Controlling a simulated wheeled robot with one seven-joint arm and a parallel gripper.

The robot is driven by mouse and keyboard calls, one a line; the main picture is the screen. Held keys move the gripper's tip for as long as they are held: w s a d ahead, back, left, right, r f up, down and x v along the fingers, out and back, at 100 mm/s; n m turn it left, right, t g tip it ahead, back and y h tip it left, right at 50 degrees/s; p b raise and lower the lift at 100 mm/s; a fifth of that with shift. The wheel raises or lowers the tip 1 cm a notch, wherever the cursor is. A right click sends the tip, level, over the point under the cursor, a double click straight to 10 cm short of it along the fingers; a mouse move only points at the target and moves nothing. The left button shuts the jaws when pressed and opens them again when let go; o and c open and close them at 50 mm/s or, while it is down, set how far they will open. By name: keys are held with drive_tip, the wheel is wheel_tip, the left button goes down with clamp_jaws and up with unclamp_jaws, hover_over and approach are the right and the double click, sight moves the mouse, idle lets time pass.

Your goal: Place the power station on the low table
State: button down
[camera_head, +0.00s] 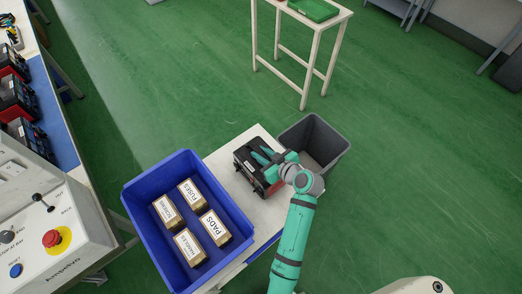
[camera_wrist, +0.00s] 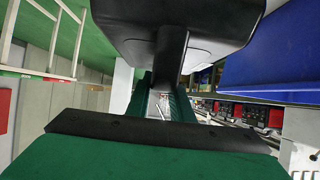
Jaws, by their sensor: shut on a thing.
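The power station (camera_head: 245,162), a black box with red at its lower edge, is at the white low table (camera_head: 226,175), over its right part. My gripper (camera_head: 268,157) reaches in from the right and is shut on its handle. In the wrist view, the dark power station body (camera_wrist: 215,38) fills the top and its black handle runs down between my gripper's fingers (camera_wrist: 166,98). I cannot tell whether its underside touches the tabletop; the arm and gripper hide part of its right side.
A blue crate (camera_head: 142,218) with several labelled boxes stands left of the power station. A grey bin (camera_head: 336,152) is close on the right. A white stand with a green tray (camera_head: 315,9) is farther back. A control panel (camera_head: 45,225) is at left. Green floor lies open at right.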

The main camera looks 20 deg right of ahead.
drive_tip(key=shift+w+r, duration=0.1)
drive_tip(key=shift+r, duration=0.15)
drive_tip(key=c, duration=1.9)
unclamp_jaws()
drive_tip(key=shift+f, duration=0.35)
drive_tip(key=o, duration=0.3)
drive_tip(key=shift+o, duration=0.2)
drive_tip(key=shift+a, duration=0.1)
drive_tip(key=shift+s, duration=0.2)
drive_tip(key=v, duration=1.2)
drive_tip(key=shift+r, duration=0.1)
